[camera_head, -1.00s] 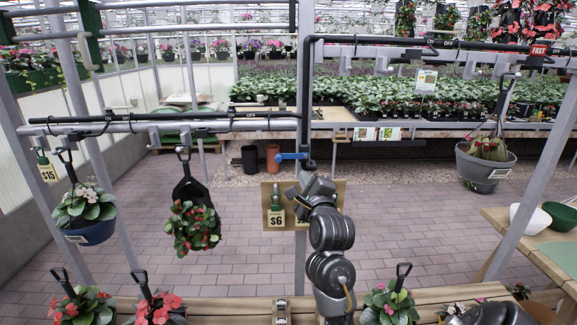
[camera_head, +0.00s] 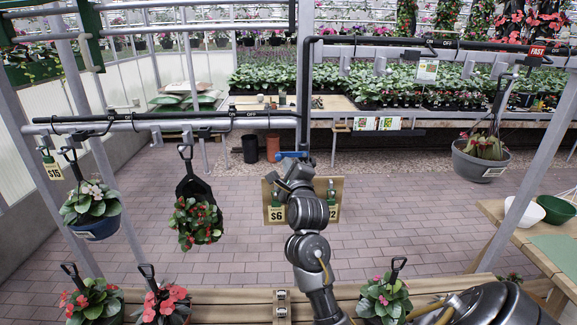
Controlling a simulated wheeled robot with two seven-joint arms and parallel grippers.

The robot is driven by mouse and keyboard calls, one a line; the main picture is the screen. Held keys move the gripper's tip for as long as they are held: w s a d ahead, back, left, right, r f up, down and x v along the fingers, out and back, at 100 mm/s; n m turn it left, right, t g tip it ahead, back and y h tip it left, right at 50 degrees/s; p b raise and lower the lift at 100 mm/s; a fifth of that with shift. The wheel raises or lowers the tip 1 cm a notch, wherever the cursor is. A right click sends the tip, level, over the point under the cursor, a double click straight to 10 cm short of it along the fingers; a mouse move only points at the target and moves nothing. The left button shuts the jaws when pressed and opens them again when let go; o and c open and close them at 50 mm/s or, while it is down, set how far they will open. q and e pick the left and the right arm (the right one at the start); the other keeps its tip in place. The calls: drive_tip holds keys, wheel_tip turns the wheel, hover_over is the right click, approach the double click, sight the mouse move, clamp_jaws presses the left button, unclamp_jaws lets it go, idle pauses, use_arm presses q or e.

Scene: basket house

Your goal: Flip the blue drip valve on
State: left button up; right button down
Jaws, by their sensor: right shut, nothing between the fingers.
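The blue drip valve (camera_head: 291,155) sits on the black vertical pipe in the middle of the head view. Its blue handle points left, roughly level. My right gripper (camera_head: 284,184) is shut and empty, just below the valve. The gripper's top overlaps or lies close under the handle; I cannot tell whether they touch. My right arm rises from the bottom right to the gripper. My left gripper is not in view.
A wooden board with price tags (camera_head: 334,214) hangs behind my right gripper. A hanging basket with red flowers (camera_head: 195,222) is to the left, another grey basket (camera_head: 481,163) to the right. Wooden slats (camera_head: 215,300) run across the front.

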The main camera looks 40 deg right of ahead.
drive_tip(key=shift+r+m+b, duration=0.1)
drive_tip(key=shift+m+b, duration=0.25)
drive_tip(key=shift+m, duration=0.05)
